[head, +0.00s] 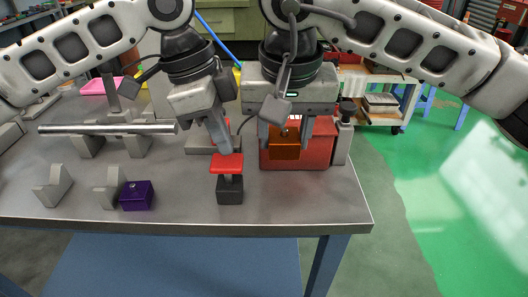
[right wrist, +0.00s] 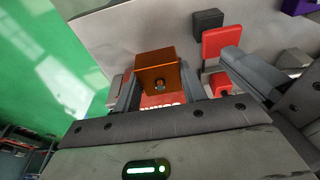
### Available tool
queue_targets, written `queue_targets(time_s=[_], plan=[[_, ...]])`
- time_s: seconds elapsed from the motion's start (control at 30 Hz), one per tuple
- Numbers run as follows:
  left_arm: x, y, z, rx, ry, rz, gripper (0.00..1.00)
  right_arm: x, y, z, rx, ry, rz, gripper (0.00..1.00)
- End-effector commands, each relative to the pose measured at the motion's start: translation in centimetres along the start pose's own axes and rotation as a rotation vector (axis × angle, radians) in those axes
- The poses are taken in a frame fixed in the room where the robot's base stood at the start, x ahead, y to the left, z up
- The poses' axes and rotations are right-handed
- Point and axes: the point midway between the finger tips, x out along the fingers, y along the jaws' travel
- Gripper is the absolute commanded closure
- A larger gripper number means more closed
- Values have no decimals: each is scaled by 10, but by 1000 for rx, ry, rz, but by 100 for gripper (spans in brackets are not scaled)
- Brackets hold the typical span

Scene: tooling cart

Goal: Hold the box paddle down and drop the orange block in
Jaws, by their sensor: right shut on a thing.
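The red paddle (head: 227,163) stands on a dark base block (head: 230,190) near the table's front edge. My left gripper (head: 224,150) points down with its fingers together, its tips at the back edge of the paddle; firm contact is hard to tell. The paddle also shows in the right wrist view (right wrist: 222,42). My right gripper (right wrist: 158,92) is shut on the orange block (right wrist: 160,70). In the head view the orange block (head: 284,149) appears in front of the upper part of the red box (head: 312,157). The box's opening is hidden by the gripper.
A purple block (head: 136,195) and grey V-shaped stands (head: 54,187) are at the left, with a metal rod (head: 108,128) lying across two stands behind. A grey post with a dark knob (head: 344,130) is right of the box. The table's right edge is close by.

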Motion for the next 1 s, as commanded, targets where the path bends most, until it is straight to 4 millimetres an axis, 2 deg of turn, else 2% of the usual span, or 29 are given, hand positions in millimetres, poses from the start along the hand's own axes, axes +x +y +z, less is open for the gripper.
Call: queue_targets(time_s=[0.5,1.0], plan=[[0,0,0,0,0,0,100,0,0,0,0,1,-1,81],[12,0,3,0,1,-1,100,0,0,0,0,1,-1,81]])
